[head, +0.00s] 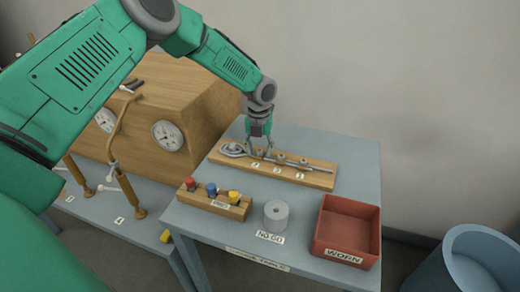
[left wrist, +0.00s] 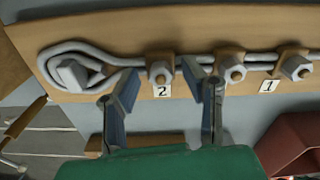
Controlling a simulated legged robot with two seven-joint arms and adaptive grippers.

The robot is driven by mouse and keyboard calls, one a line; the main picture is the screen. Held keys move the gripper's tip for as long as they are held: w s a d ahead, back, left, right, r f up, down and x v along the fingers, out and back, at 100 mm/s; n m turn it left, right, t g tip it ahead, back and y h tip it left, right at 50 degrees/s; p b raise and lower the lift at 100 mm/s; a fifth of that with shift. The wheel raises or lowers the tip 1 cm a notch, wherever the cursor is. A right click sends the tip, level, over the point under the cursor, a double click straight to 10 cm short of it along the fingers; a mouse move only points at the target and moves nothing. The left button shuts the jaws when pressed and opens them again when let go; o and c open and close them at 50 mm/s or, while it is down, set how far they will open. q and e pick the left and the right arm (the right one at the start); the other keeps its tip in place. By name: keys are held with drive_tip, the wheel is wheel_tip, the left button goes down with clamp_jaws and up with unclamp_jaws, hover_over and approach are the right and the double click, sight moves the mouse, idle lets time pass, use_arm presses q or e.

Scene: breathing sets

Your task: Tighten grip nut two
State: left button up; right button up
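A wooden board (head: 312,181) on the table holds a grey wire rope bent into a loop (head: 232,149), with several grip nuts along it. The nut above the tag "2" (left wrist: 162,92) is nearest the loop; this nut (left wrist: 160,70) shows in the left wrist view. My left gripper (head: 258,150) points down over the board. In the left wrist view its open fingertips (left wrist: 161,74) stand on either side of that nut, with visible gaps; contact cannot be told. A middle nut (left wrist: 232,72) and a right nut (left wrist: 296,66) stand farther right. My right gripper is not in view.
A wooden rack with coloured plugs (head: 219,206), a grey cylinder (head: 276,214) by a "NO GO" tag and a red "WORN" tray (head: 347,226) stand nearer the table's front. A wooden case with dials (head: 167,136) is left. A blue bin (head: 474,262) stands lower right.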

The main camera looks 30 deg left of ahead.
sight(259, 150)
use_arm(q)
wheel_tip(259, 150, up, 12)
idle(0.4)
drive_tip(key=shift+w+f, duration=0.1)
